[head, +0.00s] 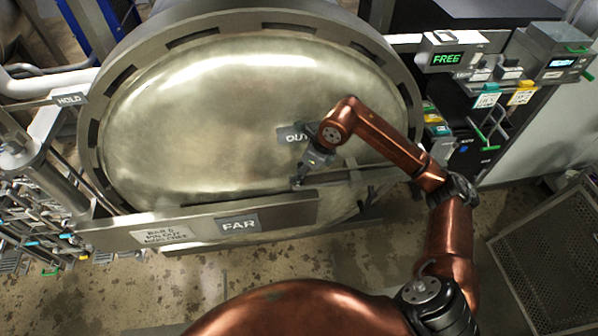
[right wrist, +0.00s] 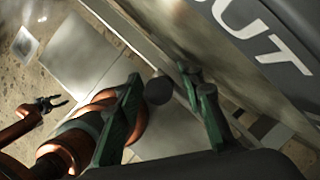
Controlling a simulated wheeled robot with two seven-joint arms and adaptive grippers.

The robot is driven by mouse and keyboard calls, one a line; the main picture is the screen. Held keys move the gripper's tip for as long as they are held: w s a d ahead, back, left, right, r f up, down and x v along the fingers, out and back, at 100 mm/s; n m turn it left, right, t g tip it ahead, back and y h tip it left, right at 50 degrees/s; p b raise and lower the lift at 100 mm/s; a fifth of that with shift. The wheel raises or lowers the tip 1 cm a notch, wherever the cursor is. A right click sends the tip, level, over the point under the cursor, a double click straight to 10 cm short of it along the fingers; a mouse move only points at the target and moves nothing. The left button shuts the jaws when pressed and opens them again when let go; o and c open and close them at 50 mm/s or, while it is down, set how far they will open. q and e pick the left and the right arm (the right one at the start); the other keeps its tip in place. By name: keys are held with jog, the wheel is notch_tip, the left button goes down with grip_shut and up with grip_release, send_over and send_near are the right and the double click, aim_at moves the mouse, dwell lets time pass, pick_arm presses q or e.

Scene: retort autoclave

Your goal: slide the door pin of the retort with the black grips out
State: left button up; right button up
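The big round retort door (head: 240,110) fills the middle of the head view, with a grey bar (head: 285,215) marked FAR across its lower part. My right gripper (head: 303,172) is in front of the door, beside the OUT plate (head: 288,136). In the right wrist view, its two green fingers (right wrist: 168,105) stand apart. A dark round knob (right wrist: 158,89) shows between them, seemingly the pin's black grip; I cannot tell whether a finger touches it. The pin's shaft is mostly hidden. My left gripper (right wrist: 55,103) shows small at the left of the wrist view, jaws apart and empty.
A panel with a green FREE display (head: 447,59) and several tags is at the upper right. A HOLD plate (head: 70,99) and pipework are at the left. A dark mesh crate (head: 550,250) stands lower right. Stained floor (head: 255,260) shows below the bar.

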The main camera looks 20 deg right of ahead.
jog(key=shift+d+r, duration=0.1)
jog(key=shift+r, duration=0.45)
jog(key=v, duration=1.1)
jog(key=shift+f, duration=0.1)
